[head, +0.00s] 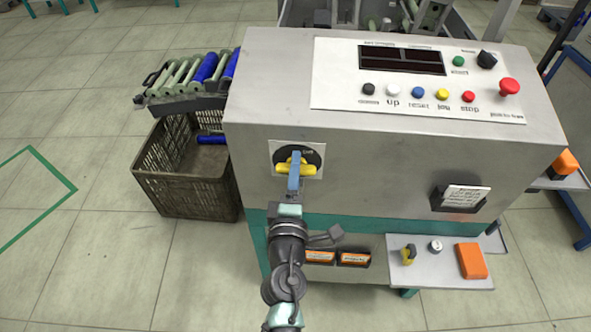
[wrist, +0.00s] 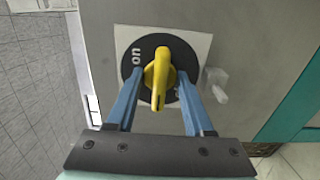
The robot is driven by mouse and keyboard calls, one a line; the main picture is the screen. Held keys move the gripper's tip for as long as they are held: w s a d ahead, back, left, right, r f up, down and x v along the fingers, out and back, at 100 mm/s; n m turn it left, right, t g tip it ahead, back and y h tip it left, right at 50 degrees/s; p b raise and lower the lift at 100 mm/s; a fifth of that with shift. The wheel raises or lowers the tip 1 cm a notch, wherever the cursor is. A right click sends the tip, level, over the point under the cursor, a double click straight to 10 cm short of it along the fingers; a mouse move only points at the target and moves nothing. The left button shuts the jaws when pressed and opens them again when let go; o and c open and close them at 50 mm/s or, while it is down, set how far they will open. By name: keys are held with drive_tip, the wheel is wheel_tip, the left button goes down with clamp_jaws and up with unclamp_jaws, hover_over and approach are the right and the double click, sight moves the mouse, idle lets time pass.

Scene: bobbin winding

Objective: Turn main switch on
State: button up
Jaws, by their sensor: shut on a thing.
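The main switch is a black round dial (head: 312,155) on a white plate, on the front of the grey machine at its left side. Its yellow handle (head: 283,169) lies roughly level in the head view. In the wrist view the handle (wrist: 160,78) stands between the two blue fingers, and the word "on" shows on the dial (wrist: 140,62) to its left. My gripper (head: 295,162) is at the switch, shut on the handle, with its blue fingers on either side. A finger hides part of the handle and dial in the head view.
Above is a control panel (head: 335,85) with coloured buttons and a red stop knob (head: 509,88). A brown crate (head: 185,190) stands at the left below a rack of bobbins (head: 190,80). A small shelf (head: 440,270) juts out at the lower right. The floor at left is clear.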

clamp_jaws()
drive_tip(key=shift+m+b, duration=0.55)
drive_tip(key=shift+m, duration=1.35)
drive_tip(key=shift+f+m+b, duration=0.1)
drive_tip(key=shift+m+b, duration=0.3)
drive_tip(key=shift+m, duration=0.4)
drive_tip(key=shift+m+b, duration=0.35)
drive_tip(key=shift+m, duration=0.75)
